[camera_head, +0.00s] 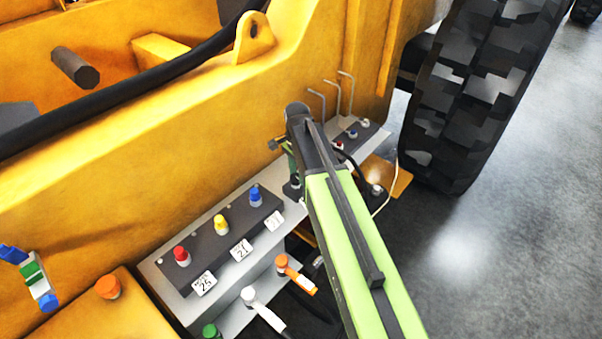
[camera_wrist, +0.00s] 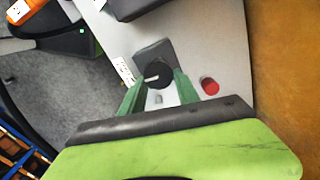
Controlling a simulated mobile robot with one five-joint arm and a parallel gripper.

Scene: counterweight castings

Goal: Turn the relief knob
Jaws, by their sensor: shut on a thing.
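The relief knob, a round black knob (camera_wrist: 153,75) with a white pointer line, sits on a dark square plate (camera_wrist: 150,52) on the grey panel. In the wrist view my gripper (camera_wrist: 158,82) has its two green fingers on either side of the knob, shut on it. In the head view my gripper (camera_head: 293,172) reaches down to the panel behind the dark wrist. The knob itself is mostly hidden there by the fingers and arm.
A red button (camera_wrist: 209,86) is close to the right finger. In the head view, a dark strip with red (camera_head: 182,256), yellow (camera_head: 221,224) and blue (camera_head: 255,196) fittings lies left of my arm. Bent metal rods (camera_head: 346,90) stand behind; a big tyre (camera_head: 470,100) is at right.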

